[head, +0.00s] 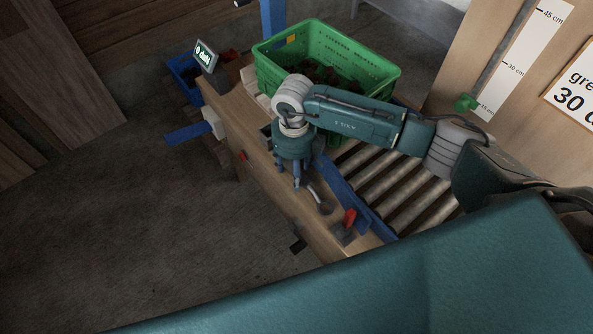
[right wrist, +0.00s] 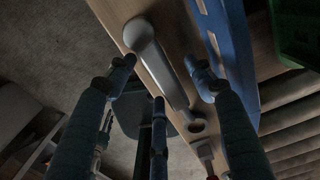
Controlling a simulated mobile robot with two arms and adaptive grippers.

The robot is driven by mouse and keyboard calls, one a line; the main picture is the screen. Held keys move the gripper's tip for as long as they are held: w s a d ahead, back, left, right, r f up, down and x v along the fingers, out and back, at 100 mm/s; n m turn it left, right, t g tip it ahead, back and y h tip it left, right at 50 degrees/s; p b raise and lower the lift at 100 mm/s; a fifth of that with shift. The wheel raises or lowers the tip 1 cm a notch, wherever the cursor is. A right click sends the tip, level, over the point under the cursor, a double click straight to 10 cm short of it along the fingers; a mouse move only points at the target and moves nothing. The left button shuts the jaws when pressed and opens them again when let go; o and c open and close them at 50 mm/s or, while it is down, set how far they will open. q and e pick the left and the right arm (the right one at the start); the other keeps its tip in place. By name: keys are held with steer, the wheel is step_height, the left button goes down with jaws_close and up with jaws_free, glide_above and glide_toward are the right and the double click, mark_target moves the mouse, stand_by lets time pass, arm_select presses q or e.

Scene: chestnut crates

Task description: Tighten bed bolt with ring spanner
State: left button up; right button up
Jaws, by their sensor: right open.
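A grey metal ring spanner (right wrist: 163,75) lies along the wooden beam top (right wrist: 115,10), its large rounded head (right wrist: 138,35) at the far end and a ring (right wrist: 197,125) at the near end. Part of it also shows in the head view (head: 314,192). My right gripper (right wrist: 160,65) is open above the beam, its fingers pointing down. In the wrist view the spanner's shaft runs between the fingertips; I cannot tell whether they touch it. It also shows in the head view (head: 297,182). I cannot make out the bed bolt. My left gripper is not in view.
A green crate (head: 272,72) with dark contents stands behind my right arm. A roller bed (head: 390,180) and blue rail (head: 345,190) run right of the beam. A red-handled item (head: 349,217) lies near the beam's front end. A small display (head: 205,55) stands at the far end.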

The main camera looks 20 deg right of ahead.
steer(key=c, duration=0.6)
jaws_close()
steer(key=shift+r, duration=0.5)
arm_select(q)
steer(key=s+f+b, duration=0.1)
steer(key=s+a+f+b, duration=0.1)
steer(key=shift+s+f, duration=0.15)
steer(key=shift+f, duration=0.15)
arm_select(e)
step_height(320, 180, up, 19)
steer(key=shift+r, duration=0.1)
